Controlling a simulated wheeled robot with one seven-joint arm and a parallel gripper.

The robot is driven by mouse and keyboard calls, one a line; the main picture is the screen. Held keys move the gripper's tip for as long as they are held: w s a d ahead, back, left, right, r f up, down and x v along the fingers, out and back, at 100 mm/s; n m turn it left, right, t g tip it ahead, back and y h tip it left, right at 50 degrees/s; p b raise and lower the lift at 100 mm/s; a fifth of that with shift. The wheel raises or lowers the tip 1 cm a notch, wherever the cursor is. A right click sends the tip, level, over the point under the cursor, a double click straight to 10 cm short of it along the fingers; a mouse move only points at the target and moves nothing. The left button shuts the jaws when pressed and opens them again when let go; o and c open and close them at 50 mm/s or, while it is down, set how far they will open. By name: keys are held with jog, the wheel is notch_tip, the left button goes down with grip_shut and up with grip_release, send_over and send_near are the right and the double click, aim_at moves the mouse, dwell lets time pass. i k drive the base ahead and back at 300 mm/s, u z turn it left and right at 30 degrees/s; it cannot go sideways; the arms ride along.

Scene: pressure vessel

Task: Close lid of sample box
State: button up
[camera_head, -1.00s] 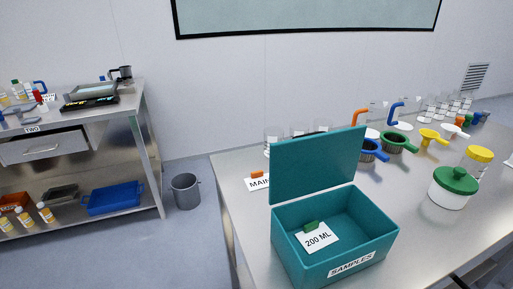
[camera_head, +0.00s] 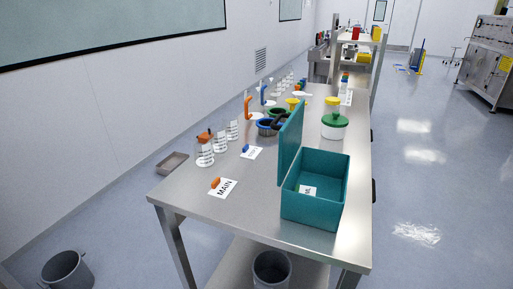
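The teal sample box (camera_head: 311,207) stands near the front right corner of the steel table (camera_head: 190,193). Its lid (camera_head: 290,140) is up, hinged on the box's left side and standing nearly upright. A white card (camera_head: 307,191) with a green clip lies inside the box, partly hidden by the front wall. My gripper is not in view.
Several flasks (camera_head: 205,157), a MAIN card (camera_head: 222,188), a second card (camera_head: 252,152) and a green-lidded jar (camera_head: 334,126) share the table. A grey bin (camera_head: 67,271) stands on the floor at left. The floor right of the table is open.

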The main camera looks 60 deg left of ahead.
aim_at(290, 133)
jog(key=u, duration=0.1)
jog(key=k, duration=0.15)
jog(key=u, duration=1.8)
jog(key=i, duration=1)
jog(key=u, duration=0.3)
jog(key=k, duration=0.8)
jog(key=u, duration=0.25)
jog(key=i, duration=0.45)
